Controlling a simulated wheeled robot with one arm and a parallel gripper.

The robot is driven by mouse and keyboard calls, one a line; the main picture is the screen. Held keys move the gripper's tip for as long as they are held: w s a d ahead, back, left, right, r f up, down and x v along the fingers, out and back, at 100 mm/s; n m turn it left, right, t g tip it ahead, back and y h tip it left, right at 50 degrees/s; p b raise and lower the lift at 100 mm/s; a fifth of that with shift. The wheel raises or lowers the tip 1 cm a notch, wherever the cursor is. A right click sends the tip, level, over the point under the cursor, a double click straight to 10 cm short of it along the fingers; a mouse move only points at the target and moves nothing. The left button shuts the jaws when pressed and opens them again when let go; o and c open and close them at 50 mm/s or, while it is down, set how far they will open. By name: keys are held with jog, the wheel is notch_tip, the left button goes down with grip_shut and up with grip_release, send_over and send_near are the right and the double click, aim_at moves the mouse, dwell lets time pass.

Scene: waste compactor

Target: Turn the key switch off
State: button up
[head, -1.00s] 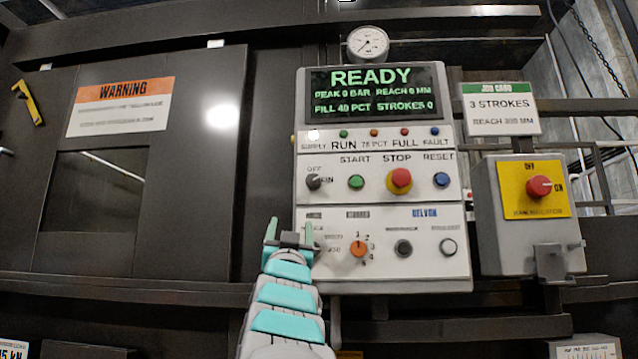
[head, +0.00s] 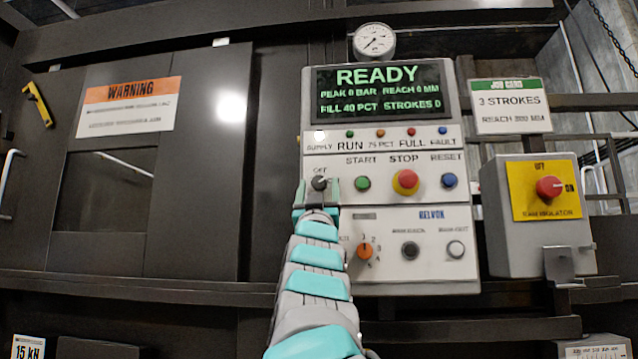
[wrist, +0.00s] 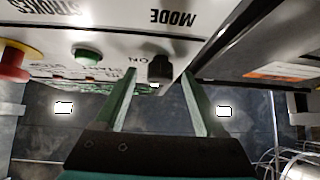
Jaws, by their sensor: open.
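The key switch (head: 319,182) is a small dark knob at the left of the control panel's button row, with an OFF label above it. Its pointing direction is too small to tell. My gripper (head: 318,191) is open, its two green fingers reaching up to either side of the key switch in the head view. In the wrist view the dark knob (wrist: 160,69) shows beyond and between the open fingers (wrist: 158,88), near an upside-down ON label. I cannot tell whether the fingers touch it.
The green start button (head: 362,183) is just right of the key switch, then the red stop button (head: 405,181) and blue reset button (head: 449,181). An orange mode dial (head: 364,251) sits below. The display (head: 378,92) reads READY. A red isolator knob (head: 550,188) is farther right.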

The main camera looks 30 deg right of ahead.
jog(key=shift+w+d+r, duration=0.1)
jog(key=shift+w+r, duration=0.1)
jog(key=shift+r, duration=0.05)
grip_shut()
dwell(0.6)
